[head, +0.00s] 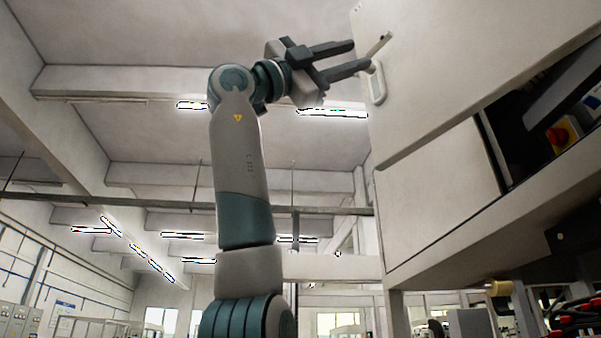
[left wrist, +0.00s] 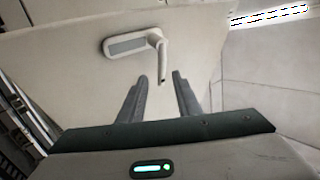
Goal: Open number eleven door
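A pale door panel (head: 450,70) is high at the right in the head view. It also fills much of the left wrist view (left wrist: 60,70). No number is readable on it. Its lever handle (head: 377,84) has a rounded plate near the panel's left edge. In the left wrist view the handle (left wrist: 127,45) has its lever hanging from the plate's right end, in line with the gap between my fingers. My left gripper (head: 360,55) is open and empty, its fingertips close to the lever. I cannot tell whether they touch. My right gripper is out of view.
Below the door is another pale panel (head: 440,195). To its right is a dark opening with a red knob on a yellow plate (head: 562,134). Equipment stands under the cabinet at lower right. Ceiling beams and lamps are behind my arm, with open room at left.

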